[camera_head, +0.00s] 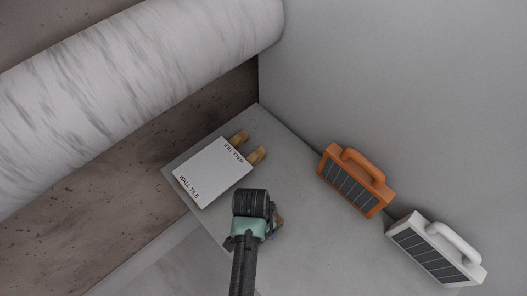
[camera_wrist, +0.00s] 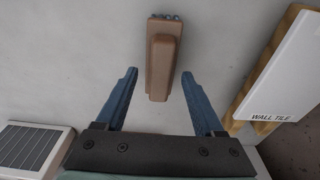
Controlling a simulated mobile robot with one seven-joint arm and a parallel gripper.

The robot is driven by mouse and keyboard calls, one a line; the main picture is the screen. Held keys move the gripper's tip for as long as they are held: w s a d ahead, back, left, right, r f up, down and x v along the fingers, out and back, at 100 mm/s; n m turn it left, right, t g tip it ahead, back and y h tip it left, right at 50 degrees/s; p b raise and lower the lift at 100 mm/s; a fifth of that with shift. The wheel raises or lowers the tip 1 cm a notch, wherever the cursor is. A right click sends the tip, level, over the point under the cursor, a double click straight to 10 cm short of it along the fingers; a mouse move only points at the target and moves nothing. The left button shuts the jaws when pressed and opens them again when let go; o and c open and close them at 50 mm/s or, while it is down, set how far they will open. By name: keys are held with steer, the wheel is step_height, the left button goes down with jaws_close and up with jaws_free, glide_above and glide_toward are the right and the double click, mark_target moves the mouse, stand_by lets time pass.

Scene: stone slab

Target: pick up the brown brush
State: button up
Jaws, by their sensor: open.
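The brown brush (camera_wrist: 162,60) lies on the grey slab in the wrist view, long and narrow, with a raised handle and dark bristle tips at its far end. In the head view only a small brown part of it (camera_head: 280,217) shows; my wrist hides the rest. My gripper (camera_wrist: 159,73) is open, its two blue fingers apart. In the wrist view the brush's near end appears between the fingers, with a gap on each side. I cannot tell how far above the slab the fingertips are.
A white wall tile box (camera_head: 212,172) rests on wooden pieces (camera_head: 257,155) beside the brush. An orange lamp-like block (camera_head: 352,182) and a white one (camera_head: 437,250) stand along the wall. A marble-patterned roll (camera_head: 130,85) lies at upper left.

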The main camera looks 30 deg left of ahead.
steer(key=shift+w+f, duration=0.2)
steer(key=shift+f, duration=0.9)
jaws_close()
